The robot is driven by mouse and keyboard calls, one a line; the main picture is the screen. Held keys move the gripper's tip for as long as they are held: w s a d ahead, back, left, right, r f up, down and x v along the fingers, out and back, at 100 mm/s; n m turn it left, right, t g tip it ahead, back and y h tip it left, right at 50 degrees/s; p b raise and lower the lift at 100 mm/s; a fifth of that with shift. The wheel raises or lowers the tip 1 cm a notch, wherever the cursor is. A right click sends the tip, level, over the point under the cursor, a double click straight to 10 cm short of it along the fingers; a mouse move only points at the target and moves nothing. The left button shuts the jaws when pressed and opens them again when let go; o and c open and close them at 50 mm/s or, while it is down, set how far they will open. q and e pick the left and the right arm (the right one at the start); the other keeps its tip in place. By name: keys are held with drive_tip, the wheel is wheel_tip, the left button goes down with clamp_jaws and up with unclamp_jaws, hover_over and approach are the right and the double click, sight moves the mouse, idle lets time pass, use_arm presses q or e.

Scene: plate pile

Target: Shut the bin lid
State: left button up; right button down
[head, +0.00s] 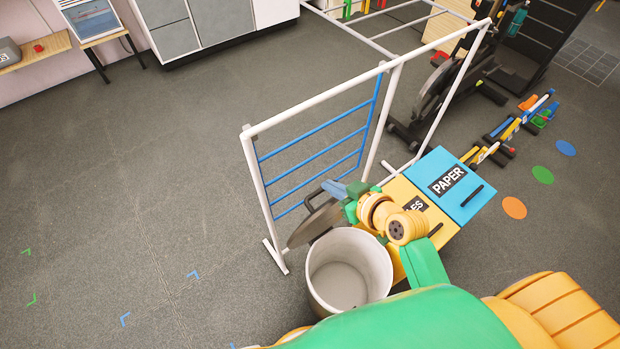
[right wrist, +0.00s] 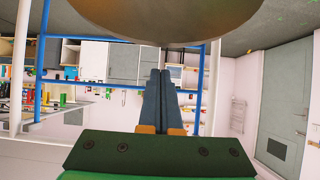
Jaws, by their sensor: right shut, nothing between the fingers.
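The bin (head: 318,288) is a pale grey open cylinder in front of me in the head view; its inside shows and looks empty. Its grey-brown round lid (head: 312,226) stands raised and tilted at the far left rim. My right gripper (head: 332,187) reaches past the bin to the lid's upper edge, with its blue-grey fingers shut and empty. In the right wrist view the fingers (right wrist: 160,98) are together, and the lid's curved face (right wrist: 165,18) fills the top middle. I cannot tell if they touch. My left gripper is not in view.
A white-framed rack (head: 258,185) with blue rails stands just behind the bin and lid. A blue box marked PAPER (head: 470,205) and a yellow box (head: 447,232) stand right of the bin. The floor to the left (head: 120,200) is clear.

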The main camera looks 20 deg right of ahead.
sight(319, 190)
drive_tip(key=shift+w+a+f, duration=0.1)
drive_tip(key=shift+w+a, duration=0.05)
drive_tip(key=shift+w, duration=0.3)
drive_tip(key=w+f, duration=0.1)
drive_tip(key=f, duration=0.1)
drive_tip(key=w+a+f, duration=0.1)
drive_tip(key=f, duration=0.1)
drive_tip(key=w+f+b, duration=0.1)
drive_tip(key=w+f, duration=0.1)
drive_tip(key=shift+a, duration=0.25)
drive_tip(key=shift+s+d, duration=0.1)
drive_tip(key=shift+s, duration=0.25)
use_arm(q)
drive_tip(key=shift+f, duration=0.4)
use_arm(e)
drive_tip(key=shift+w, duration=0.1)
drive_tip(key=shift+f, duration=0.1)
